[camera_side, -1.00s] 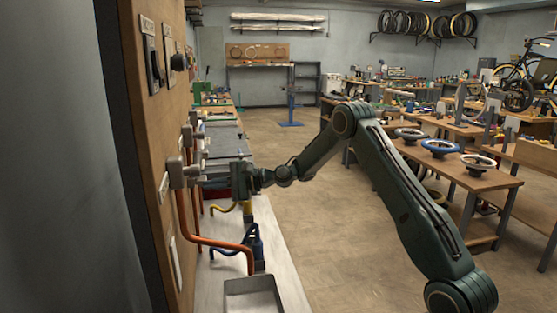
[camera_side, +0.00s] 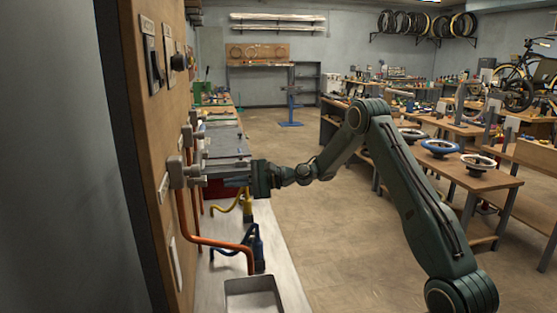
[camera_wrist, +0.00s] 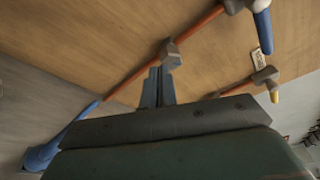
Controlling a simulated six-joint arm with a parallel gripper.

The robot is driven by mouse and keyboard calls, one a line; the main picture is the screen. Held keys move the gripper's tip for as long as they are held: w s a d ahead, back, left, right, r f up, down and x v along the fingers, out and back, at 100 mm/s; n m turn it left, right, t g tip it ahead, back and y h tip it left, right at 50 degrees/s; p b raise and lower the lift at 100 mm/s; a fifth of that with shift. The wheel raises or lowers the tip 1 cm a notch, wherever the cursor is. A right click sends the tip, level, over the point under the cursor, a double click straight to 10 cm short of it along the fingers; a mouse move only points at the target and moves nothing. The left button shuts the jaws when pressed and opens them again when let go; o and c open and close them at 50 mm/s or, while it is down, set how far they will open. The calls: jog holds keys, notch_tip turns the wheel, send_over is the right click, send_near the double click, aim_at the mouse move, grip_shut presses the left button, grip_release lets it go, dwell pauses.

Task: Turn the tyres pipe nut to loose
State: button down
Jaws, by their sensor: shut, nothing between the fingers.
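Several grey pipe nuts sit on orange pipes along the wooden board. In the side view the nearest grey nut (camera_side: 177,171) is on the board, left of my gripper (camera_side: 212,178). My gripper points at the board with its fingers together, holding nothing. In the wrist view my gripper's fingers (camera_wrist: 158,76) lie just below a grey nut (camera_wrist: 171,55) on an orange pipe; I cannot tell if they touch it. The tag is unreadable, so I cannot tell which nut is for tyres.
The wooden board (camera_side: 150,110) carries switches above the nuts. An orange pipe (camera_side: 215,242) bends out below, close to blue (camera_side: 254,243) and yellow (camera_side: 227,208) hose fittings. A grey tray (camera_side: 252,282) sits on the bench beneath. The floor right of the bench is open.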

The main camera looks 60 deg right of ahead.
aim_at(202, 181)
jog(key=shift+d, duration=0.1)
jog(key=d+r, duration=0.1)
jog(key=r, duration=0.1)
jog(key=shift+w+d+r, duration=0.2)
jog(key=shift+d+r, duration=0.1)
jog(key=shift+d, duration=0.1)
jog(key=shift+w+a, duration=0.1)
jog(key=w+a, duration=0.4)
jog(key=shift+w+a, duration=0.35)
jog(key=shift+w, duration=0.05)
dwell(0.4)
jog(key=shift+w+d+f, duration=0.1)
jog(key=shift+d+f, duration=0.05)
jog(key=shift+f, duration=0.15)
dwell(1.0)
jog(key=shift+s+a+f, duration=0.2)
jog(key=shift+f, duration=0.2)
jog(key=shift+s+a+f, duration=0.2)
jog(key=shift+f, duration=0.15)
dwell(0.4)
jog(key=shift+s+a+r, duration=0.1)
